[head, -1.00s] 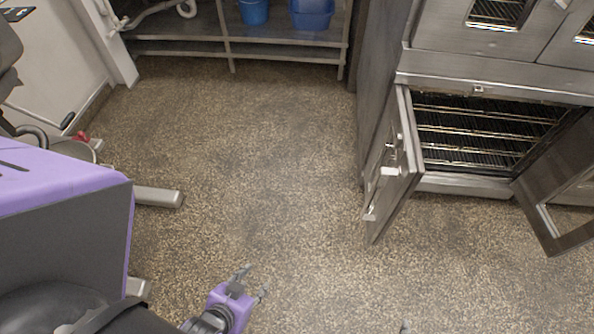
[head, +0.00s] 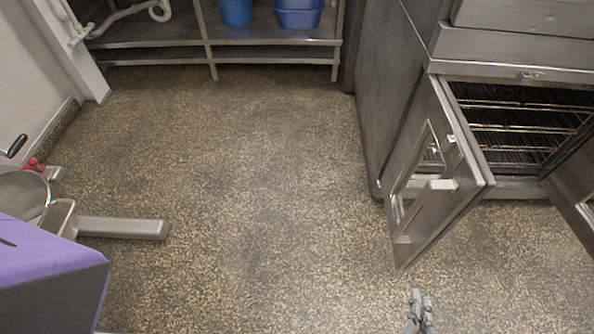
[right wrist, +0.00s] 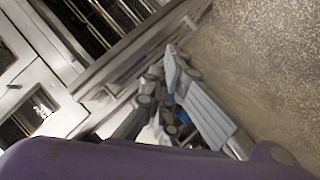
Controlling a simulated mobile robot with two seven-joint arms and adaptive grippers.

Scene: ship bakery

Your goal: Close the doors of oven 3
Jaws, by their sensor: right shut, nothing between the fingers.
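The lower steel oven (head: 520,187) stands open at the right, its wire racks showing. Its left door (head: 466,205) swings out toward me, with a window and a pale handle. Its right door (head: 578,200) is also open and partly cut off by the frame. No oven number is readable. My right gripper (head: 421,297) is shut and empty, in front of the left door's lower end and apart from it in the head view. In the right wrist view its fingers (right wrist: 176,65) overlap a steel door; contact cannot be told. My left gripper is out of view.
An upper oven unit (head: 525,45) sits above the open one. A steel shelf (head: 270,58) with blue tubs (head: 298,14) stands at the back. A metal stand leg (head: 125,228) lies at the left. The speckled floor (head: 250,190) between is clear.

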